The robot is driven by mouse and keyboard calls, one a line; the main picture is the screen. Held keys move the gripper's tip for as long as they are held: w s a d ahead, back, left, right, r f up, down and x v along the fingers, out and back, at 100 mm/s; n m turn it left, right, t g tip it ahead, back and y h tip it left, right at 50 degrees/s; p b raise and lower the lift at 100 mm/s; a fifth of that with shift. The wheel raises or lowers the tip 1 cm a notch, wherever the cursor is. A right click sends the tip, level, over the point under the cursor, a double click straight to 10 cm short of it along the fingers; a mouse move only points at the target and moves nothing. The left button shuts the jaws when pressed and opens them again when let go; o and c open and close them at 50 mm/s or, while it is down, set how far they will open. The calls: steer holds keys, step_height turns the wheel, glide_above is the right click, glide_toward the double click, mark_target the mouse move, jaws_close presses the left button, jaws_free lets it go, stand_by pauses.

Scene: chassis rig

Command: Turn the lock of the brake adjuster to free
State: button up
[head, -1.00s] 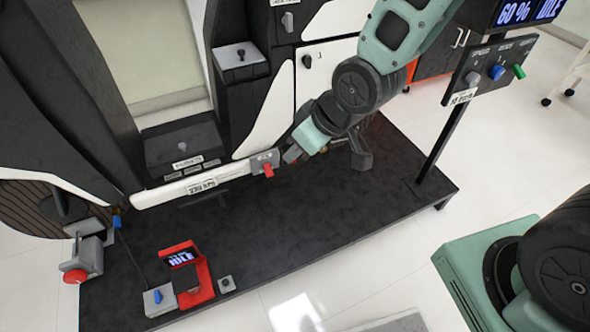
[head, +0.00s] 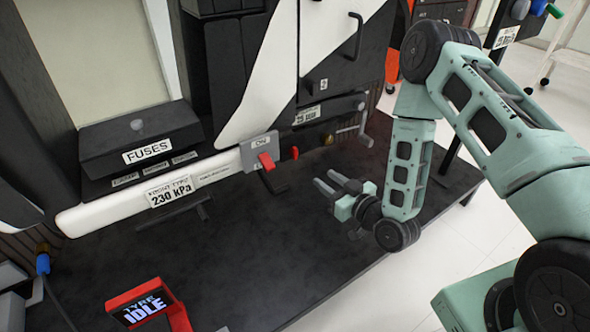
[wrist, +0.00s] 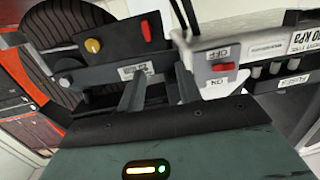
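A dark unit with a small white label, seemingly the brake adjuster, sits beside the wheel in the wrist view (wrist: 110,72); the head view shows its label (head: 307,116). It carries a red lever (wrist: 146,31) and a round yellow knob (wrist: 93,46); both show small in the head view, the red lever (head: 295,153) and the yellow knob (head: 328,140). I cannot read which lock position is set. My gripper (head: 327,181) is open and empty, in front of the unit and apart from it. In the wrist view its fingers (wrist: 158,90) are spread, pointing towards the unit.
A grey switch box (head: 259,150) with a red toggle and ON/OFF marks is just left of the unit. A white bar (head: 130,200) labelled 230 kPa runs left from it. A red-framed tyre display (head: 145,308) reads IDLE. The dark platform is clear around my gripper.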

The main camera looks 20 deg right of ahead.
step_height(320, 180, down, 3)
steer(key=d+m+t+b, duration=0.1)
steer(key=d, duration=0.1)
steer(key=b, duration=0.5)
glide_toward(296, 152)
steer(key=shift+h, duration=0.4)
steer(key=x, duration=0.9)
steer(key=shift+a+r, duration=0.1)
steer(key=shift+a, duration=0.1)
jaws_close()
